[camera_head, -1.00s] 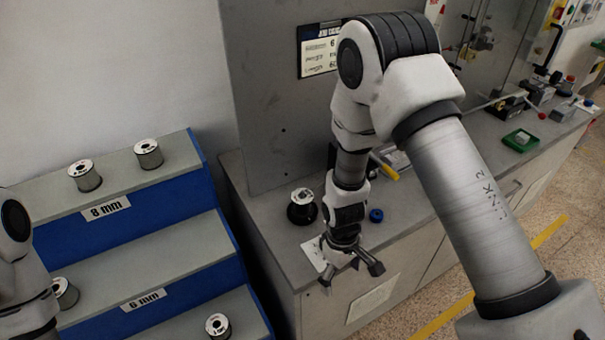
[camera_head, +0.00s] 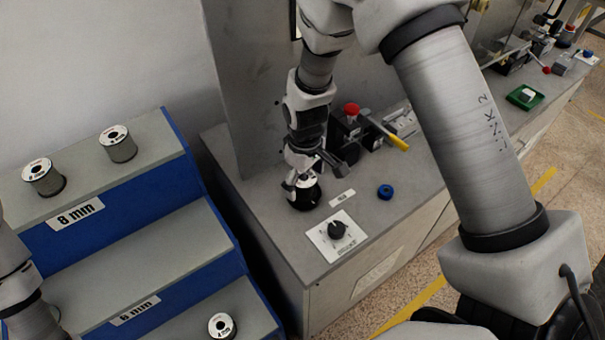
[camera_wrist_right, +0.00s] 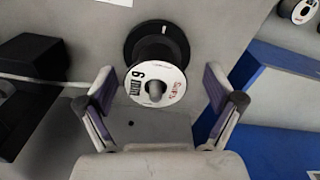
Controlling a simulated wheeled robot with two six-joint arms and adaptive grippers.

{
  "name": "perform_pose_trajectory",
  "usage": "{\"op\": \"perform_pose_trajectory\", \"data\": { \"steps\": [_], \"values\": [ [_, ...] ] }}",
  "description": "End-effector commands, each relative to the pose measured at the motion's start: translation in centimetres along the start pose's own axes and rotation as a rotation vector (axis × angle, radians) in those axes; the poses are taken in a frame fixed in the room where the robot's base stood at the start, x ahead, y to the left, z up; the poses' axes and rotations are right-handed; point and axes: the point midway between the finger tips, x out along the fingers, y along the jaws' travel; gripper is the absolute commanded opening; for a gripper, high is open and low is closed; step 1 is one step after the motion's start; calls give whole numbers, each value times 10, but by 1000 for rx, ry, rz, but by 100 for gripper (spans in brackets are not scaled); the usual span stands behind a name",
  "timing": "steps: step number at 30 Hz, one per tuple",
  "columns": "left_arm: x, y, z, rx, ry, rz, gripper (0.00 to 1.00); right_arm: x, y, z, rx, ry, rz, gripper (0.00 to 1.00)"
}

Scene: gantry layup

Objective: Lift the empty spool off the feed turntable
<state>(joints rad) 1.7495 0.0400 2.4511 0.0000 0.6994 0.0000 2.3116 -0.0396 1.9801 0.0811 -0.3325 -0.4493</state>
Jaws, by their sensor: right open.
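The spool (camera_wrist_right: 155,87) has a white top flange marked "6 mm" and sits upright on the black feed turntable (camera_wrist_right: 132,42), with a post tip showing in its hub. In the head view the spool and turntable (camera_head: 306,198) are partly hidden by my right gripper (camera_head: 307,182), which is just above them. In the right wrist view my right gripper (camera_wrist_right: 163,100) is open, with one finger on each side of the spool and clear space between fingers and flange. My left gripper is not in view; only part of my left arm shows at the left edge.
A control knob (camera_head: 338,231) and a blue ring (camera_head: 385,191) are on the grey bench. A yellow-handled device (camera_head: 392,140) stands behind. A grey upright panel (camera_head: 258,110) rises beside the turntable.

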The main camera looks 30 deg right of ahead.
Motion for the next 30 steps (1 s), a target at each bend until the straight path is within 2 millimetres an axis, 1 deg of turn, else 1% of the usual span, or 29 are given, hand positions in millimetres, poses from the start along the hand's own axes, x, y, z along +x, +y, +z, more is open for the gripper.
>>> {"op": "perform_pose_trajectory", "data": {
  "steps": [1,3,11,12,13,14,15,17,23,24,26,27,30],
  "values": [
    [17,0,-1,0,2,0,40,18,0,0,0,0,0,91],
    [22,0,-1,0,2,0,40,23,0,0,0,1,0,91],
    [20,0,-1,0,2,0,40,22,0,0,0,1,0,91],
    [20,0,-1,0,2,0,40,22,0,0,0,1,0,84],
    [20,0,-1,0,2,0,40,22,0,0,0,1,0,74],
    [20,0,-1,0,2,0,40,22,0,0,0,1,0,63],
    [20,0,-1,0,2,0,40,22,0,0,0,0,0,49],
    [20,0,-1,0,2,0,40,22,0,0,0,0,0,28],
    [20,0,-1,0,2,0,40,22,0,0,0,1,0,28],
    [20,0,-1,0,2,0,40,22,0,0,0,1,0,51],
    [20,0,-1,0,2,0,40,22,0,0,0,1,1,30],
    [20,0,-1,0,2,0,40,22,0,0,0,2,1,18],
    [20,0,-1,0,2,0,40,22,0,0,0,2,1,18]
  ]
}}
